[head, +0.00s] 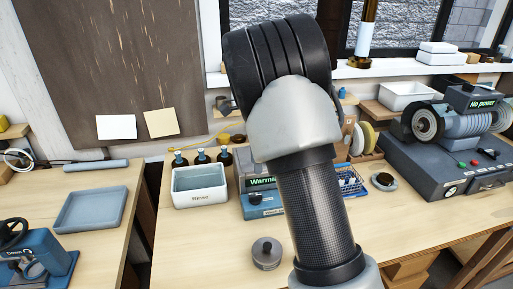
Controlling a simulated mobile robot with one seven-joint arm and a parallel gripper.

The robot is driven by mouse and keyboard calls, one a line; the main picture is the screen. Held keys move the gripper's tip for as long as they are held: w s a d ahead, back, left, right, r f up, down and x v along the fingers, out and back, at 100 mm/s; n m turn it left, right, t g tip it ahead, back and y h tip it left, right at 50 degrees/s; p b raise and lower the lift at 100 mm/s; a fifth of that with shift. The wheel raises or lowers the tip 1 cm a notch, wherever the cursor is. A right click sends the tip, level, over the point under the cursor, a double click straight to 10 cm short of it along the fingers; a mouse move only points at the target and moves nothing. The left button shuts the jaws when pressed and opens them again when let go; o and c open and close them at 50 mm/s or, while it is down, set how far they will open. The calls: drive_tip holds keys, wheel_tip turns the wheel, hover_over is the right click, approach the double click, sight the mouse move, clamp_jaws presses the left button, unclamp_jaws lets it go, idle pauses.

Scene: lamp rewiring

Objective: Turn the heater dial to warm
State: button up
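A heater (262,206) with a blue-grey front sits on the middle bench, partly hidden behind my arm. A small round knob (254,199) shows on its front left, which may be the dial; its setting is too small to read. A lit green display (262,182) above it shows letters like "Warmin", cut off by my arm. My arm rises through the middle of the view, in front of the heater's right part. My gripper is not visible, so its place relative to the dial cannot be seen.
A white rinse basin (200,197) and several dark bottles stand left of the heater. A round grey metal piece (266,251) lies in front. A grey machine (445,160) reading "No power" stands right. A blue tray (90,208) lies on the left bench. Bare wood shows front left.

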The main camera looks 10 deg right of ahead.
drive_tip(key=shift+r, duration=2.15)
drive_tip(key=s+r+n+t+y, duration=0.1)
drive_tip(key=s+r+n+t, duration=0.2)
drive_tip(key=s+r+n, duration=0.75)
drive_tip(key=s+n+t+h+p, duration=0.1)
drive_tip(key=s+n, duration=0.6)
drive_tip(key=s, duration=1.3)
drive_tip(key=shift+a+f+n+t, duration=0.2)
drive_tip(key=shift+f+n+t, duration=0.2)
drive_tip(key=shift+t, duration=0.4)
